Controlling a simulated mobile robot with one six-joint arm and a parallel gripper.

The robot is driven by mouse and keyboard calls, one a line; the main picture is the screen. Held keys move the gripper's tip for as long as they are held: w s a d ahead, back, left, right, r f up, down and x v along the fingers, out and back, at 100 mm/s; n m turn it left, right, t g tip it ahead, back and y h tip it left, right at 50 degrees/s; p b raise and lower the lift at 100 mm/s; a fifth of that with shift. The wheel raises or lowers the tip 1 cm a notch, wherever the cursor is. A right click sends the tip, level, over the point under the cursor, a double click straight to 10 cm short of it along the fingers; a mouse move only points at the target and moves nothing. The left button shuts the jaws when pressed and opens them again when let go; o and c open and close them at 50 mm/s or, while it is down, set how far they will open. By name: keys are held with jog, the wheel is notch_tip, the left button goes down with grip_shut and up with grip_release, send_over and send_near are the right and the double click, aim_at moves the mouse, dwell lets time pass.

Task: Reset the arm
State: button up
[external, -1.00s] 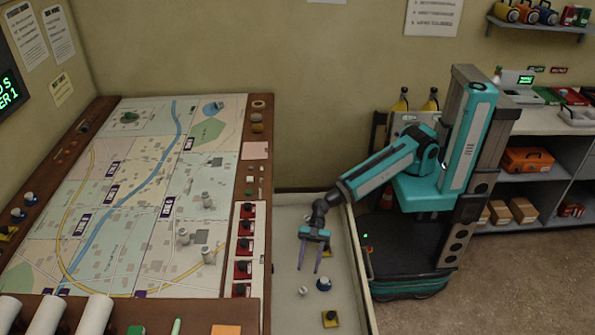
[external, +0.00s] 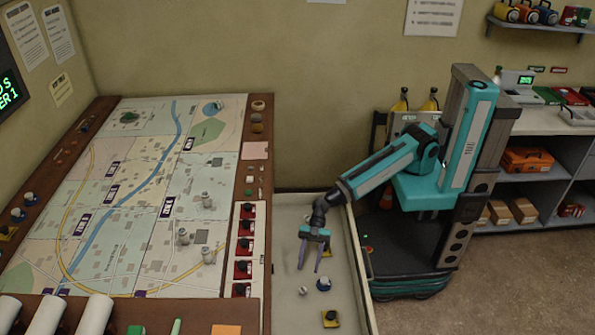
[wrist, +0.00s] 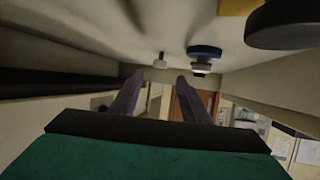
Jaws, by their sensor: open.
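My arm reaches left from its teal column on the mobile base over a shallow pale tray (external: 285,220) beside the map table. My gripper (external: 309,268) points down over the tray, open, with nothing between its fingers. Its two fingers also show in the wrist view (wrist: 160,85). Below it in the external view lie a small white piece (external: 303,291) and a blue-and-white piece (external: 323,284). A yellow piece with a black knob (external: 330,319) lies nearer the front. Another yellow piece (external: 327,252) is partly hidden behind the gripper.
The map table (external: 130,200) stands left of the tray, with red switches (external: 242,270) along its right side. The tray's right wall (external: 358,265) runs between the tray and my base. Shelves (external: 540,160) stand at the right. Open floor lies at front right.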

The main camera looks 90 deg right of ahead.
aim_at(303, 289)
jog(key=shift+w+a+f+b, duration=0.15)
jog(key=shift+a+f+b, duration=0.3)
jog(key=shift+b, duration=0.75)
jog(key=shift+w+a+b, duration=0.1)
jog(key=shift+a+b, duration=0.25)
jog(key=shift+b, duration=0.4)
jog(key=shift+a, duration=0.15)
jog(key=b+x, duration=0.3)
jog(key=b, duration=0.1)
jog(key=shift+f, duration=0.1)
jog(key=x, duration=0.4)
jog(key=shift+w+a+p, duration=0.1)
jog(key=shift+a+p, duration=0.1)
jog(key=shift+p, duration=0.15)
jog(key=shift+w+a+f, duration=0.15)
jog(key=shift+a, duration=0.45)
jog(key=shift+a+f, duration=0.1)
jog(key=shift+f, duration=0.15)
jog(key=shift+r, duration=0.2)
